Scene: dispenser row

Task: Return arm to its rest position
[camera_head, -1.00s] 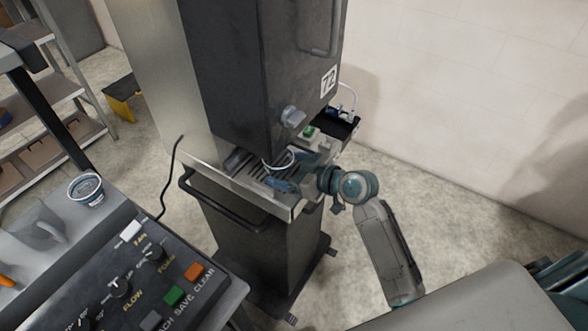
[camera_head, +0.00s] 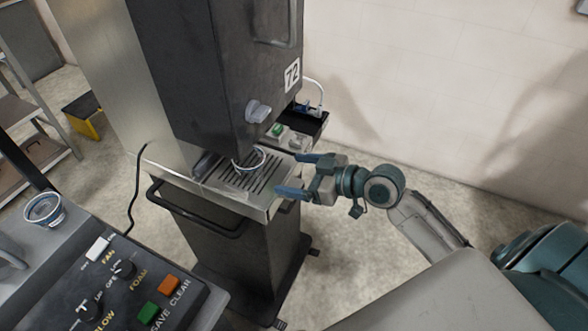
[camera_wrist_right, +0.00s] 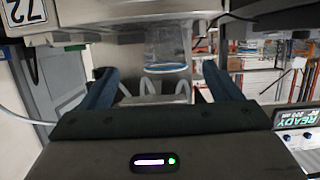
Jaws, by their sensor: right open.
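My right gripper (camera_head: 290,175) is open and empty beside the right edge of the dispenser's drip tray (camera_head: 262,213). Its blue fingers point left toward the tray. In the right wrist view the open fingers (camera_wrist_right: 160,88) stand to either side of a clear cup (camera_wrist_right: 166,48) with a blue band, which is beyond them and apart from them. In the head view a white ring (camera_head: 262,166), perhaps this cup's rim, shows over the slotted tray under the dispenser (camera_head: 215,75); the cup's body is hard to make out there. My left gripper is not in view.
A control panel (camera_head: 125,290) with knobs and coloured buttons fills the lower left. A cup with a blue band (camera_head: 43,208) stands on the counter beside it. A small box with a green button (camera_head: 278,130) sits behind the tray. Floor right of the dispenser is open.

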